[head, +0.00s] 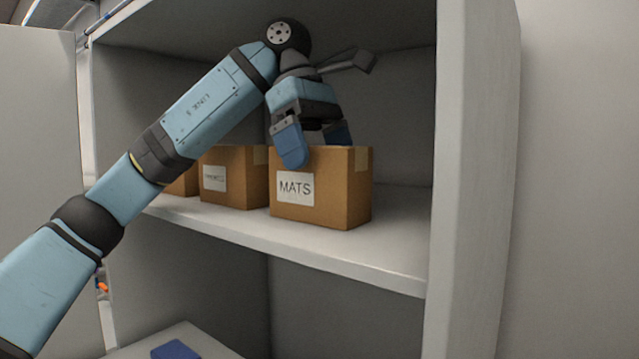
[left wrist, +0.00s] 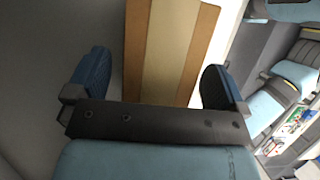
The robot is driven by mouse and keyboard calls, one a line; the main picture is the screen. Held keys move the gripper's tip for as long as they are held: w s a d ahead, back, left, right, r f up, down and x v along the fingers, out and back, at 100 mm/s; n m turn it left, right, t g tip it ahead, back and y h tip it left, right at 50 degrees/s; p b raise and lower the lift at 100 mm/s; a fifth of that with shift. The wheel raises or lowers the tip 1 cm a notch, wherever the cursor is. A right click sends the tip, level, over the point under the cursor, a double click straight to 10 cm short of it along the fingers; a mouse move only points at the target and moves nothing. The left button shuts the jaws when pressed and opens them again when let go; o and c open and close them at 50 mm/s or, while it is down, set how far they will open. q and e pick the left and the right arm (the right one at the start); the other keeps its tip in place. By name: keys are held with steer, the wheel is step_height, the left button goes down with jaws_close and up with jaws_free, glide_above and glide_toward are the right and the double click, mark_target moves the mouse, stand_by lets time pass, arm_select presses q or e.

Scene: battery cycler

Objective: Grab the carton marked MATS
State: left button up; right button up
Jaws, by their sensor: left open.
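The carton marked MATS (head: 335,195) is a brown box with a white label, standing upright on the upper shelf at the right. My left gripper (head: 318,150) is above it, pointing down, with blue fingertips at the front and back of the carton's top edge. In the left wrist view the carton's top (left wrist: 170,50), with a paler tape strip, lies between the two open fingers (left wrist: 155,90). A gap shows on each side there, so the fingers appear apart from it. The far fingertip is partly hidden behind the carton in the head view. My right gripper is not in view.
A second labelled carton (head: 235,180) stands close to the left of the MATS carton, and part of another (head: 182,184) shows beyond it. The shelf (head: 395,262) has bare room to the right, up to the cabinet's side wall (head: 465,180). A blue object (head: 175,350) lies on a lower surface.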

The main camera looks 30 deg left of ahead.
arm_select(q)
steer(key=shift+a+f, duration=0.1)
steer(key=shift+f, duration=0.05)
steer(key=c, duration=1.1)
steer(key=shift+c, duration=0.2)
